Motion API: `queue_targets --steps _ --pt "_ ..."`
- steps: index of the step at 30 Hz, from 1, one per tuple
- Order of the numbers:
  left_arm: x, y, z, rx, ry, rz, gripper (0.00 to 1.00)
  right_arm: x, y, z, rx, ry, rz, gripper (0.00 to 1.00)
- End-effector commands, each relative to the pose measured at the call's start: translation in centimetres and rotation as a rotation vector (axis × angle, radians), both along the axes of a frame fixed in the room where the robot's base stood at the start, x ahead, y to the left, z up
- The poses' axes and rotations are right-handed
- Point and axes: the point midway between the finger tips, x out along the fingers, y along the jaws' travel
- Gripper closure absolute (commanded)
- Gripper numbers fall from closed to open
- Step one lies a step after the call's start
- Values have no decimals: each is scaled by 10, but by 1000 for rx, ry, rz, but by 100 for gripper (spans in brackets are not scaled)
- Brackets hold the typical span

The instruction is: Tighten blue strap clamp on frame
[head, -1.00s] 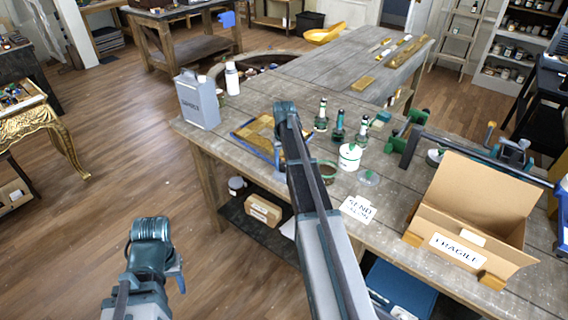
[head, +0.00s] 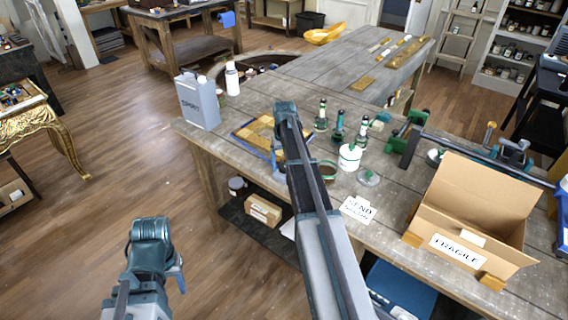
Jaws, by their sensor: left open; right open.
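The wooden frame (head: 262,127) lies flat on the near-left part of the long workbench, with the blue strap clamp (head: 247,145) along its edge. My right arm crosses in front of the frame and hides its right part. My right gripper (head: 277,154) is mostly hidden by its own arm. It is low at the frame's right side, open; I cannot tell whether it touches the strap. My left gripper (head: 179,279) is open and empty, seen from above, over the floor left of the bench and away from the frame.
A grey can (head: 198,103) and a white bottle (head: 232,79) stand behind the frame. Dark green bottles (head: 338,127), a white pot (head: 350,157) and a card (head: 357,209) are to its right. An open cardboard box (head: 468,215) and a bar clamp (head: 480,152) fill the right side.

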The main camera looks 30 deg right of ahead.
Motion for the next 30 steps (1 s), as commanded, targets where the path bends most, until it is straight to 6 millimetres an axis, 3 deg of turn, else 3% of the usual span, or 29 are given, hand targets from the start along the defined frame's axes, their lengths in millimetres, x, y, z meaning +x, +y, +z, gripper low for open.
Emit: queue_targets --steps 8,30 --pt "0 0 26 0 0 -1 50 0 0 26 0 0 0 19" --pt "0 0 131 -2 0 13 50 0 0 131 0 0 0 19"
